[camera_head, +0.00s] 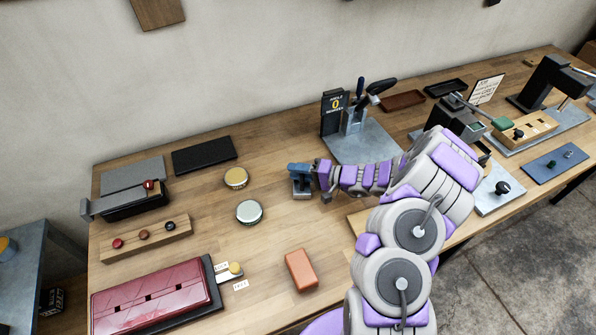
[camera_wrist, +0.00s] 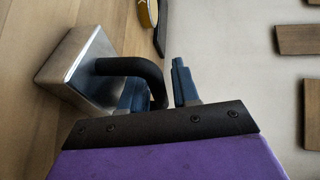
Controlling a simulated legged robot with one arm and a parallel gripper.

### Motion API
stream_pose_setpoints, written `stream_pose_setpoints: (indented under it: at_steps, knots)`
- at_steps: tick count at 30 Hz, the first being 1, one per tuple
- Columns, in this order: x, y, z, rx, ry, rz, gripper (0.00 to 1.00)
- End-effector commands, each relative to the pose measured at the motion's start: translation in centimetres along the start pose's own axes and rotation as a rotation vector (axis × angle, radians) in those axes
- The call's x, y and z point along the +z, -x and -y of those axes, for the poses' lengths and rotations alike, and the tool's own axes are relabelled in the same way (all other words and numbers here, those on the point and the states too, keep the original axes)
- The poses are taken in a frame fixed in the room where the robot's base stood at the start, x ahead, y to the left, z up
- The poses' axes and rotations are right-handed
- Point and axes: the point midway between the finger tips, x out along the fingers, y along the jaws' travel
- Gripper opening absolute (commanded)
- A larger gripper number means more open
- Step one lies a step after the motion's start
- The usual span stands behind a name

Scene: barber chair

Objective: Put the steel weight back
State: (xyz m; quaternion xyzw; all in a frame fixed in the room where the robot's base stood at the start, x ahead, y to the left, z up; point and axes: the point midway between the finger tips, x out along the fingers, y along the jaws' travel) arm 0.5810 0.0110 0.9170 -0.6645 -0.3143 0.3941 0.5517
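The steel weight is a shiny metal block (camera_wrist: 86,66) with a black loop handle (camera_wrist: 128,66) in the wrist view. My gripper (camera_wrist: 162,88) has its blue fingers on either side of the handle bar, one of them inside the loop. The fingers are close together around the bar. In the head view my gripper (camera_head: 299,168) points left over the middle of the table. The grey weight (camera_head: 303,188) shows just below the fingers, partly hidden. Whether it touches the table I cannot tell.
A round silver tin (camera_head: 249,211) and a yellow-topped tin (camera_head: 235,177) stand left of my gripper. An orange-brown block (camera_head: 301,270) lies at the front. A grey stand with a black sign (camera_head: 335,114) is behind right. Bare wood (camera_head: 275,230) lies between them.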

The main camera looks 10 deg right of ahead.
Motion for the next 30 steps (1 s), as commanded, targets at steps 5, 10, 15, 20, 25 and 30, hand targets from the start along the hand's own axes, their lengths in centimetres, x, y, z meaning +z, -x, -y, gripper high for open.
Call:
stream_pose_setpoints:
  at_steps: [5, 10, 15, 20, 25, 30]
  knots:
    - [0.0, 0.0, -0.1, 0.001, -0.001, 0.000, 0.45]
    - [0.0, 0.0, -0.1, 0.001, -0.001, 0.000, 0.45]
    - [-0.2, 0.7, 0.1, 0.002, -0.002, -0.003, 0.45]
    - [-0.2, 3.4, 0.1, 0.003, -0.002, -0.006, 0.45]
    - [-0.2, 7.0, 0.1, 0.003, -0.002, -0.006, 0.45]
    - [-0.1, 9.9, 0.1, 0.001, -0.003, -0.003, 0.45]
